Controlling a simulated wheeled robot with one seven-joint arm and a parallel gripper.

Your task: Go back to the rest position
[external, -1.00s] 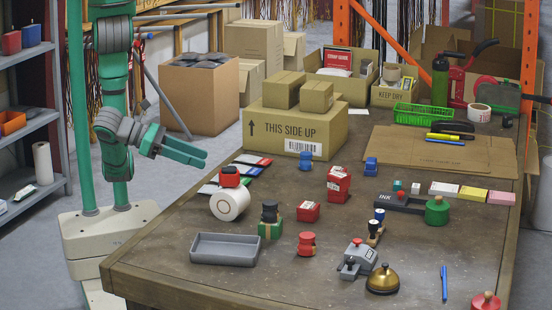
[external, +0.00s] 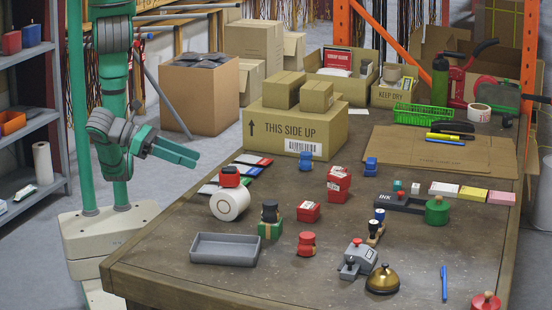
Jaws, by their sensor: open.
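My gripper (external: 178,154) is a green parallel gripper at the left, in front of my column. It is open and holds nothing. Its fingers point right and slightly down, towards the left edge of the wooden table (external: 180,279). It is raised and touches nothing on the table. My arm is folded close to my column. The white tape roll (external: 230,205) and the red stamp (external: 230,176) are among the nearest things to its right.
A grey tray (external: 223,250) lies near the front left of the table. Several stamps and a brass bell (external: 382,280) are scattered on it. A large carton (external: 296,130) stands behind. A shelf (external: 58,130) is at the left; a box (external: 200,95) stands on the floor behind.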

